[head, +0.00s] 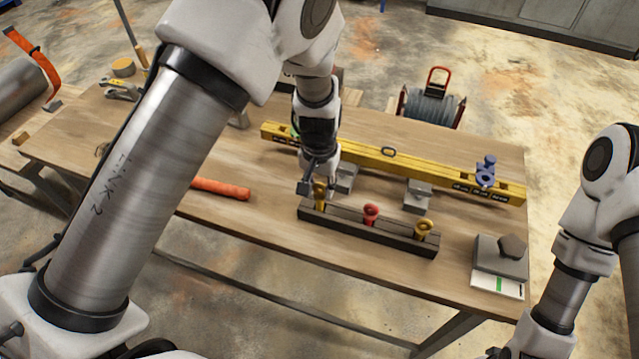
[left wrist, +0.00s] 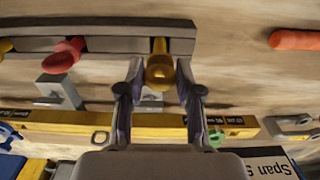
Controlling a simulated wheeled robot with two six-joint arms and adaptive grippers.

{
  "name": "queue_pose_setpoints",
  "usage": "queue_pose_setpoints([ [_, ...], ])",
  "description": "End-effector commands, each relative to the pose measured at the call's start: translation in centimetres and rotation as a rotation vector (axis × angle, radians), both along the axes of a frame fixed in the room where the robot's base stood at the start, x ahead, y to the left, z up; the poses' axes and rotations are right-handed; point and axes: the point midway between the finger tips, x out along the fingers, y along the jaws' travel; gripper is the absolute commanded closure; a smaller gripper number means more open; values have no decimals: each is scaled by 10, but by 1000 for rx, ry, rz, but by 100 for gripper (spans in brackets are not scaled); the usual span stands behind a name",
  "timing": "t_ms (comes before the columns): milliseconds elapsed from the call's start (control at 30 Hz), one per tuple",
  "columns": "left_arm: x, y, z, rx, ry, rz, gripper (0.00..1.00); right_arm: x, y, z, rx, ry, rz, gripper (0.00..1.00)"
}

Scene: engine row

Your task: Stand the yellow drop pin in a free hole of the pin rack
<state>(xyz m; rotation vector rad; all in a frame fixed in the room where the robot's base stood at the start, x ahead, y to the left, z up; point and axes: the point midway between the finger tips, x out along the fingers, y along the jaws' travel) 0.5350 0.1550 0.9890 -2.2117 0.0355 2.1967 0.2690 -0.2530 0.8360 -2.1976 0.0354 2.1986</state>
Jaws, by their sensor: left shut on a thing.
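The dark pin rack (head: 398,236) lies on the wooden table, and its side shows at the top of the left wrist view (left wrist: 115,45). My left gripper (head: 313,187) is shut on a yellow drop pin (head: 320,194) at the rack's left end. In the left wrist view the pin's ring head (left wrist: 160,74) is between the fingertips (left wrist: 160,90). The pin looks upright; I cannot tell how deep its shank sits. A red pin (head: 371,212) stands near the rack's middle and another yellow pin (head: 424,227) near its right end. My right gripper is out of view.
A long yellow level (head: 360,158) lies behind the rack, with grey blocks (head: 417,195) between them and a blue clamp (head: 485,172) on its right part. An orange handle (head: 222,189) lies left. A grey block (head: 498,257) stands right. Bare tabletop lies in front.

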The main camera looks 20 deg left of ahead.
Motion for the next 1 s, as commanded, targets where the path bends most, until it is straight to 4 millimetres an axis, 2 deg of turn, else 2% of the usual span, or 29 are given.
queue_pose_setpoints([
  [800,0,0,-21,0,-1,0,100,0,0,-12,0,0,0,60],
  [833,0,0,-21,0,-1,0,62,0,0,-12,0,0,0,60],
  [900,0,0,-20,0,-1,0,37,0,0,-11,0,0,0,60],
  [1000,0,0,-20,0,-1,0,36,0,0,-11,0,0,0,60],
])
